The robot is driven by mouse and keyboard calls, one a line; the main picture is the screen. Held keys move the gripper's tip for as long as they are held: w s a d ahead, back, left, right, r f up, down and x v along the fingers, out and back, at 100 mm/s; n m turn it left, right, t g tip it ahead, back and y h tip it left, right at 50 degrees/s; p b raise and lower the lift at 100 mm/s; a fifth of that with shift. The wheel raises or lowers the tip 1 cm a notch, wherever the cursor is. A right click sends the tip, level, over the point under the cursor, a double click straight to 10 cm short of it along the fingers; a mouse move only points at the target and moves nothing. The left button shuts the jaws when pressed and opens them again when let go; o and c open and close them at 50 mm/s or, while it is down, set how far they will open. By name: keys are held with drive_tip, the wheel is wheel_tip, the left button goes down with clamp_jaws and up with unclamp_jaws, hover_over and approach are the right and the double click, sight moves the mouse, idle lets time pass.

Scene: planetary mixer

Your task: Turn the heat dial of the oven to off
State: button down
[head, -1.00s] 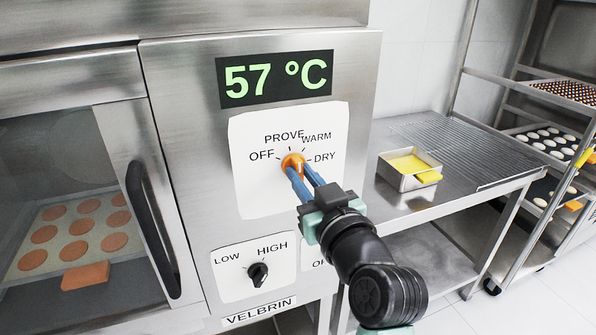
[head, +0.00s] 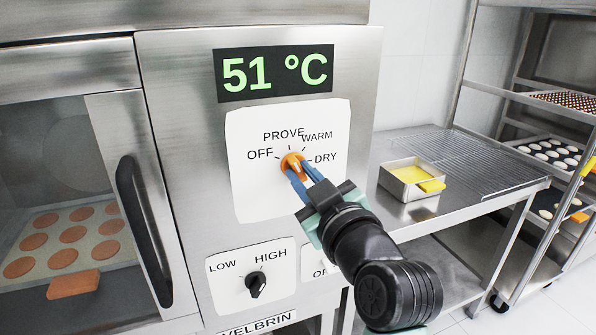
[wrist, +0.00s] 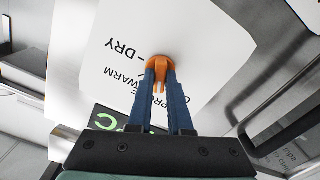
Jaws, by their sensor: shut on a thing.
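The orange heat dial (head: 293,164) sits on a white plate (head: 255,195) marked OFF, PROVE, WARM and DRY on the steel oven front. My gripper (head: 297,172) is shut on the dial, with its blue fingers on either side of the knob. The wrist view also shows the dial (wrist: 158,68) between the fingertips. The exact mark the dial points to is hard to tell, as the fingers cover part of it. The green display (head: 274,74) above reads 51 °C.
A black LOW/HIGH knob (head: 256,284) is below. The oven door's black handle (head: 146,230) is at left, with a tray of round items behind the glass. A steel table (head: 480,190) with a yellow-filled pan (head: 411,178) stands at right, near a rack.

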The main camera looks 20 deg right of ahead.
drive_tip(key=shift+f, duration=0.1)
drive_tip(key=shift+f+n+b, duration=0.1)
drive_tip(key=shift+n+b, duration=1)
drive_tip(key=shift+b, duration=0.15)
drive_tip(key=shift+n+b, duration=0.95)
drive_tip(key=shift+n, duration=0.25)
drive_tip(key=shift+n+b, duration=1.1)
drive_tip(key=c, duration=0.7)
unclamp_jaws()
drive_tip(key=shift+r, duration=0.2)
drive_tip(key=shift+s, duration=0.1)
